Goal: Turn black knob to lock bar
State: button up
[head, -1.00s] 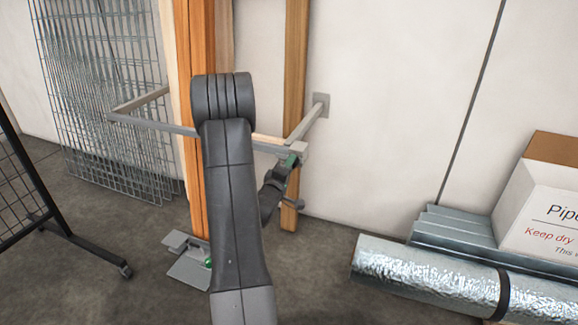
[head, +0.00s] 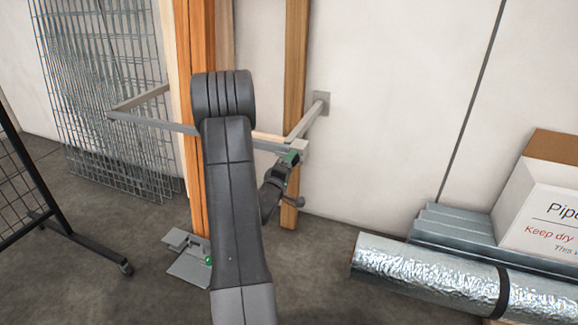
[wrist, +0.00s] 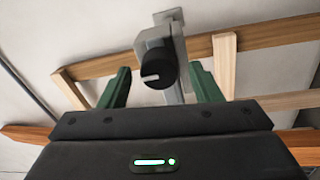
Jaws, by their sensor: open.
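The black knob (wrist: 160,70) sits on a grey bracket in the wrist view, with a pale mark on its face pointing left. My gripper (wrist: 160,68) is open, its green fingers on either side of the knob with visible gaps; I cannot tell how deep the knob lies between them. In the head view my gripper (head: 290,158) is beside the grey end block at the bar's right end, and the knob is hidden there. The grey bar (head: 150,123) runs across the front of the upright timbers.
Orange and pale timbers (head: 296,80) stand against the wall inside the bar frame. Wire mesh panels (head: 100,90) lean at the left. A foil-wrapped roll (head: 425,275) and a carton (head: 545,205) lie at the right. A grey floor plate (head: 188,265) lies at the timbers' foot.

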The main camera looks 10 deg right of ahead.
jog(key=v, duration=1.3)
jog(key=shift+s+a+p, duration=0.2)
jog(key=shift+s+p, duration=0.1)
jog(key=shift+p, duration=0.05)
jog(key=x, duration=1.3)
jog(key=shift+w+d+b, duration=0.25)
jog(key=shift+w+b, duration=0.1)
jog(key=shift+b, duration=0.1)
jog(key=shift+a, duration=0.1)
jog(key=m+g+b, duration=0.1)
jog(key=m+b, duration=1)
jog(key=m, duration=0.7)
jog(key=shift+r+m, duration=0.1)
jog(key=shift+m, duration=0.3)
jog(key=shift+r, duration=0.15)
dwell(0.6)
